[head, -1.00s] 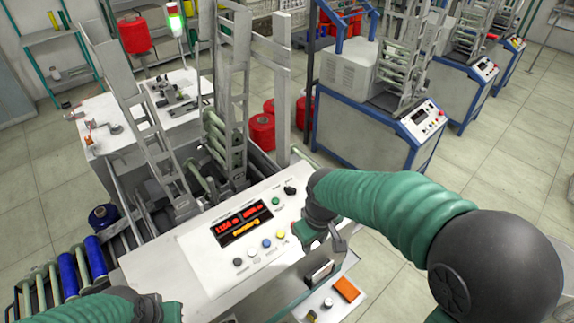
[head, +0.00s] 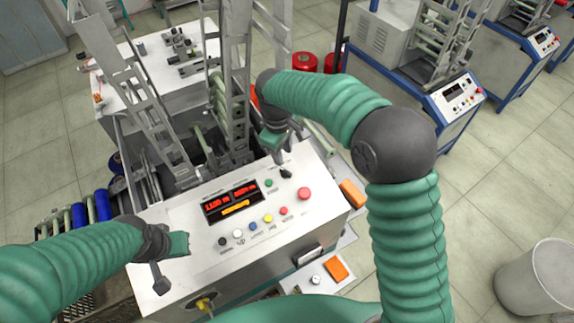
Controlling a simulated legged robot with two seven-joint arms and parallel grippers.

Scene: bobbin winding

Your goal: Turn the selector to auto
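The control panel (head: 190,262) is a white slanted console with red and orange number displays (head: 231,202). The selector (head: 286,173) is a small black knob at the panel's upper right, beside a green button (head: 268,183). My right gripper (head: 278,148) is just above and behind the selector, pointing down. Its fingers are partly hidden by its own wrist, and I cannot tell whether they touch the knob. My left gripper (head: 170,265) hangs over the panel's left end, clear of the buttons. The gap between its fingers is unclear.
A red button (head: 304,194) sits right of the selector, and a row of several coloured buttons (head: 254,226) lies below the displays. Grey upright frames (head: 232,90) stand behind the panel. Orange boxes (head: 353,192) lie to the right. A bin (head: 540,280) stands on open floor.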

